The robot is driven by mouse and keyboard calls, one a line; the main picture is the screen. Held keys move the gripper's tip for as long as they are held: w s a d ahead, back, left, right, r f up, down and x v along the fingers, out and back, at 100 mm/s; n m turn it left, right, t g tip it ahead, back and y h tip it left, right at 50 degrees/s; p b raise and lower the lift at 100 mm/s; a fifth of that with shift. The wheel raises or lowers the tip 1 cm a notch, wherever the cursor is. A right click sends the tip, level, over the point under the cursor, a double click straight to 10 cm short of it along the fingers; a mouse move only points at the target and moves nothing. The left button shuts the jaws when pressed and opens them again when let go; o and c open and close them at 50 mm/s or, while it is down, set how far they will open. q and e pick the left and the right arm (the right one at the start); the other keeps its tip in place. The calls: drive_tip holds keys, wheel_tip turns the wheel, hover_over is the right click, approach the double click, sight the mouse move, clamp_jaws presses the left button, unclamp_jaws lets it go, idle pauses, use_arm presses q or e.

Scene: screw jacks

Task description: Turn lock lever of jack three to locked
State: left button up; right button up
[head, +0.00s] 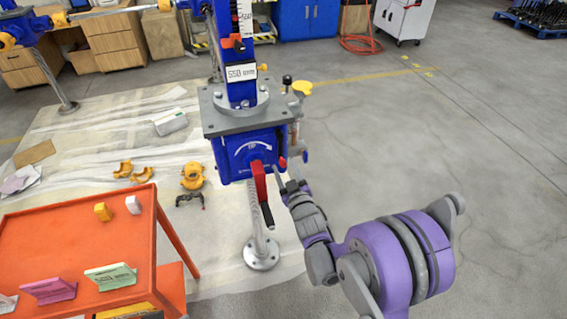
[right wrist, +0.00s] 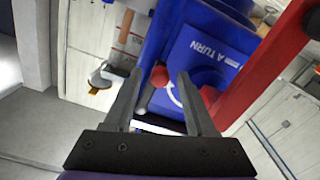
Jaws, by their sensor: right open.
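The jack (head: 248,145) in front of me has a blue housing with a curved arrow and a "550 mm" label above. A small lever with a red ball knob (head: 282,162) sits at the housing's right side; I take it for the lock lever. In the right wrist view the red knob (right wrist: 158,76) and its grey stem (right wrist: 144,100) appear between the finger lines. My right gripper (head: 281,175) is open close to the knob; whether it touches cannot be told. It also shows in the right wrist view (right wrist: 160,80). My left gripper is not in view.
A red crank arm (head: 260,182) with a dark grip hangs just left of my right gripper, and looms at the right in the wrist view (right wrist: 265,65). An orange cart (head: 75,245) stands at lower left. Yellow clamps (head: 193,176) lie on the sheet.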

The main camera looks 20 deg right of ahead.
drive_tip(key=shift+w, duration=0.9)
drive_tip(key=shift+c, duration=0.3)
clamp_jaws()
idle(0.6)
